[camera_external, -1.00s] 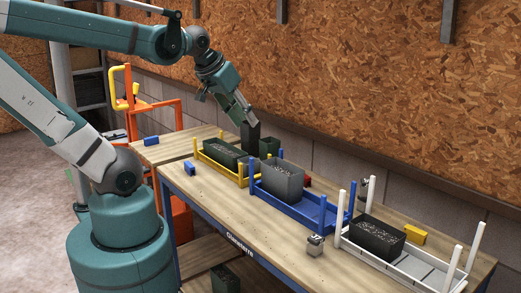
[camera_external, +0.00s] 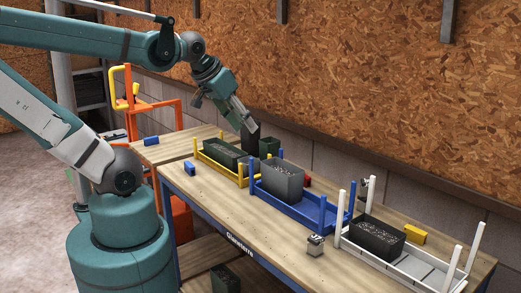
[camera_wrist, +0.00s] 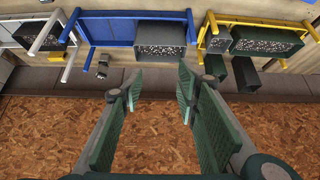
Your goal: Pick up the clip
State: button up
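I cannot tell for certain which thing is the clip. A small dark upright item (camera_external: 364,187) stands behind the table's far side near the white rack; a small grey item also shows in the wrist view (camera_wrist: 102,68), beside the blue rack. Another small grey block with dark marks (camera_external: 315,245) sits at the table's front edge. My gripper (camera_external: 248,126) is over the far left of the table, by a dark bin (camera_external: 251,138). In the wrist view its fingers (camera_wrist: 160,85) are wide apart, with nothing between them.
Blue blocks (camera_external: 190,168), a red block (camera_external: 307,181) and a yellow block (camera_external: 413,235) lie around. The chipboard wall (camera_external: 360,100) is close behind the table.

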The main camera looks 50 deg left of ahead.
jog(key=a, duration=0.1)
jog(key=n+g, duration=0.7)
jog(key=n, duration=0.9)
send_over(189, 164)
jog(key=f, duration=2)
jog(key=shift+w+d+f, duration=0.15)
jog(key=shift+w+d, duration=0.15)
jog(key=shift+d, duration=0.1)
jog(key=shift+s+a+f, duration=0.3)
jog(key=shift+a+f, duration=0.05)
jog(key=shift+a, duration=0.05)
jog(key=shift+f+b, duration=0.3)
jog(key=shift+f, duration=1)
jog(key=shift+f, duration=0.1)
